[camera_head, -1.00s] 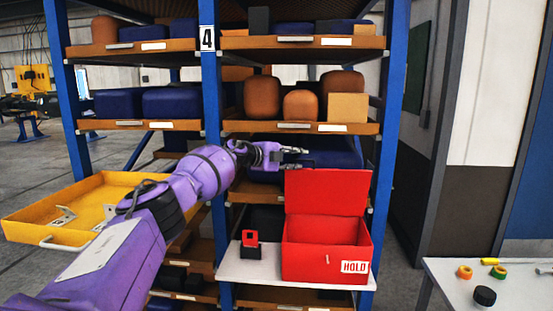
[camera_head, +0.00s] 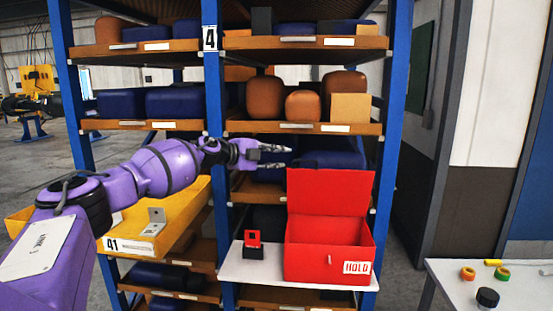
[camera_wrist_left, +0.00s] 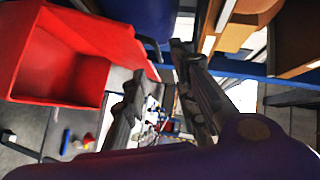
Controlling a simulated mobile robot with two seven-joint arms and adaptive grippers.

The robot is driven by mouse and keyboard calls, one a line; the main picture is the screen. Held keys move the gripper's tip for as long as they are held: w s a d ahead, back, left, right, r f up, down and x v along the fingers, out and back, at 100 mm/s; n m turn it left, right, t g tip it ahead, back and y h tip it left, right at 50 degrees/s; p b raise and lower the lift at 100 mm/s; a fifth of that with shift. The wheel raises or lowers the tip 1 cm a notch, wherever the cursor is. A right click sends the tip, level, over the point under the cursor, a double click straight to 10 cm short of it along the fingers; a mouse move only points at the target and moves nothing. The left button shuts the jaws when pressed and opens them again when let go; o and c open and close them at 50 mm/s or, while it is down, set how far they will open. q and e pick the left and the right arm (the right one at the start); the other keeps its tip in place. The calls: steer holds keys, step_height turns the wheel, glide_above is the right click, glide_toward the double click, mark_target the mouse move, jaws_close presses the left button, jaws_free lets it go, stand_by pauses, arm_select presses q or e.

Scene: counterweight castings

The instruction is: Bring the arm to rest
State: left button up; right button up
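My purple left arm (camera_head: 165,170) reaches in from the left across the front of the rack. Its gripper (camera_head: 285,156) points right, in front of the shelf behind the red box, above and left of the raised red lid. The two fingers are apart with nothing seen between them. In the left wrist view the gripper (camera_wrist_left: 155,80) also shows two separated dark fingers and no held object. The red box (camera_head: 328,262) marked HOLD stands open on a white shelf board (camera_head: 262,276). My right gripper is not in view.
A yellow tray (camera_head: 178,222) marked 41 juts out below my left arm, with a metal bracket (camera_head: 156,219) in it. A small red-and-black item (camera_head: 253,245) stands left of the red box. A blue rack post (camera_head: 216,105) is close behind my wrist. A white table (camera_head: 450,280) is at right.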

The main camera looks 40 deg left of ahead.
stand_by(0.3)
